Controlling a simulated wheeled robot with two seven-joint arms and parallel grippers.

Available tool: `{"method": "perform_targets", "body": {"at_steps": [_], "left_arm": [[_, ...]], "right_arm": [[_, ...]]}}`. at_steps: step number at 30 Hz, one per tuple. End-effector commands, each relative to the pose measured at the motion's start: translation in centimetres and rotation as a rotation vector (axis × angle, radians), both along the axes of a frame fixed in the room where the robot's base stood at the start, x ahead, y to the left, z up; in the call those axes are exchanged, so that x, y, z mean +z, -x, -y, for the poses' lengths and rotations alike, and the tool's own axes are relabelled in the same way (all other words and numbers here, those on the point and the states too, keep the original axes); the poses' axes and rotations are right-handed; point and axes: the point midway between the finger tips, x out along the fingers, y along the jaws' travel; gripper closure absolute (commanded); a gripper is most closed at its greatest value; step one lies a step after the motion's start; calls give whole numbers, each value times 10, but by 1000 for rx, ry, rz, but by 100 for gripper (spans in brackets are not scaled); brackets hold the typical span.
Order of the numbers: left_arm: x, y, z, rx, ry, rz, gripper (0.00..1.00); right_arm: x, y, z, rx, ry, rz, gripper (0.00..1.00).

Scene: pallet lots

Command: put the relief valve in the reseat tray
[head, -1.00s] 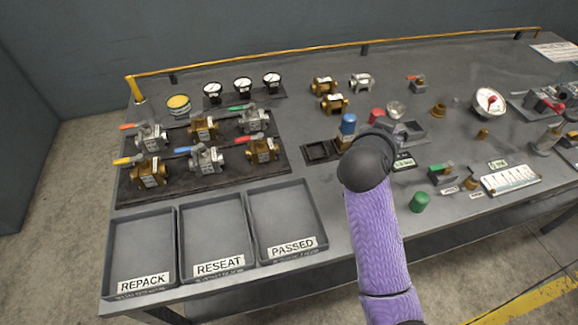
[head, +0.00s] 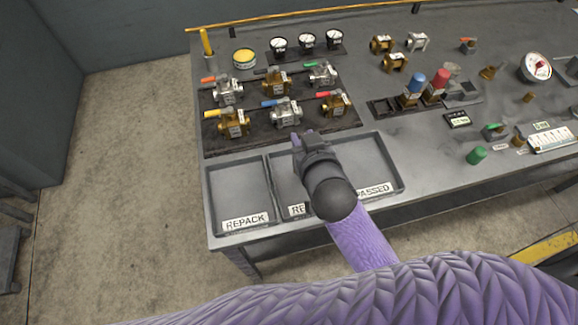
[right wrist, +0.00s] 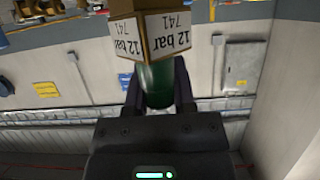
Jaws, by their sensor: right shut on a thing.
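My right gripper (head: 303,141) is over the far part of the reseat tray (head: 284,182), the middle of three trays. In the right wrist view the right gripper (right wrist: 157,90) is shut on the green cap of the relief valve (right wrist: 152,35), which has a brass block body marked "12 bar 741". The gripper and wrist hide the valve in the head view and cover much of the reseat tray and its label. My left gripper is not in view.
The repack tray (head: 240,190) is left and the passed tray (head: 372,165) right; both look empty. Several lever valves (head: 285,112) stand on a dark board behind the trays. Blue-capped (head: 414,82) and red-capped (head: 439,82) valves stand further right.

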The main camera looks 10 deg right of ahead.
Motion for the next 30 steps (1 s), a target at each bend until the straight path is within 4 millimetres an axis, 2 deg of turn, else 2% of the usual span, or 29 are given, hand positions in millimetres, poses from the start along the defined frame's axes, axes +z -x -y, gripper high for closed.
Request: {"method": "perform_targets", "body": {"at_steps": [1,5,9,20,21,24,25,30], "left_arm": [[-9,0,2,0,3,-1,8],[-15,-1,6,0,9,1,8],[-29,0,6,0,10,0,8],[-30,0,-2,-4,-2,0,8],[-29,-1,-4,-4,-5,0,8],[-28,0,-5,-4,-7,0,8],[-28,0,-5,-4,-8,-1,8],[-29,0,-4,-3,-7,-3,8]], "right_arm": [[-13,0,0,0,0,0,100],[-29,0,0,0,-1,1,100],[-56,0,0,-1,-2,0,100],[-59,0,0,0,-1,2,100],[-59,0,0,0,-1,1,60],[-59,0,0,0,-1,0,39],[-59,0,0,0,-1,0,33],[-59,0,0,0,-1,0,33]]}}
